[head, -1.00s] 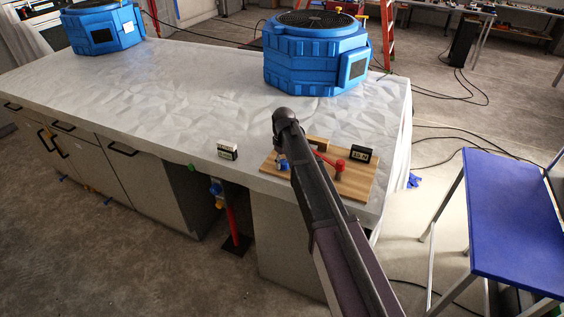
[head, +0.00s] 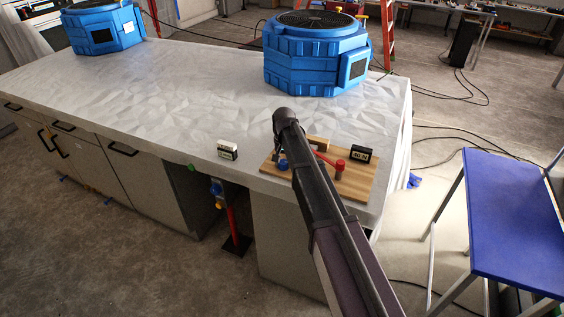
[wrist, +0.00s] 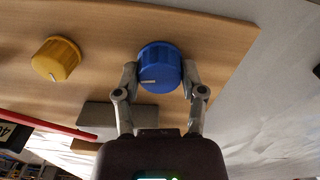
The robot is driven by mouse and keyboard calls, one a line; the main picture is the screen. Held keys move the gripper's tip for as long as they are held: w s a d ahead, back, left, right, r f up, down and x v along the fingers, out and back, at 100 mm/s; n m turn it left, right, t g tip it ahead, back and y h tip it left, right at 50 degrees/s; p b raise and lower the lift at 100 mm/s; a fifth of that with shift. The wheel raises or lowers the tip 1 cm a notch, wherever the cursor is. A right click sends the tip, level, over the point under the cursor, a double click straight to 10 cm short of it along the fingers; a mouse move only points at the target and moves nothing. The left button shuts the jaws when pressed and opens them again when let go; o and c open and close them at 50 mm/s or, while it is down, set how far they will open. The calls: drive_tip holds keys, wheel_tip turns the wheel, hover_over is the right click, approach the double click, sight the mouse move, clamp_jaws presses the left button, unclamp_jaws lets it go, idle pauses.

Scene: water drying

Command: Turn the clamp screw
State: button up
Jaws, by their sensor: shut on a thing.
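A ribbed blue knob (wrist: 160,68) with a pale pointer line stands on the wooden board (wrist: 100,55) in the wrist view. My gripper (wrist: 160,78) is shut on it, with one finger on each side. In the head view the blue knob (head: 283,164) shows beside my arm, which hides most of the gripper. A yellow knob (wrist: 56,60) stands apart on the board, left of the gripper in the wrist view. No part is plainly marked as the clamp screw.
A red bar (wrist: 45,125) and a grey plate (wrist: 108,116) lie near the gripper. The board also bears a red-topped post (head: 340,165) and a black display box (head: 361,154). A small white-and-black box (head: 228,150) stands left. Blue fans (head: 315,60) stand behind.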

drive_tip(key=shift+m, duration=1.1)
drive_tip(key=o, duration=1.1)
drive_tip(key=shift+o, duration=0.2)
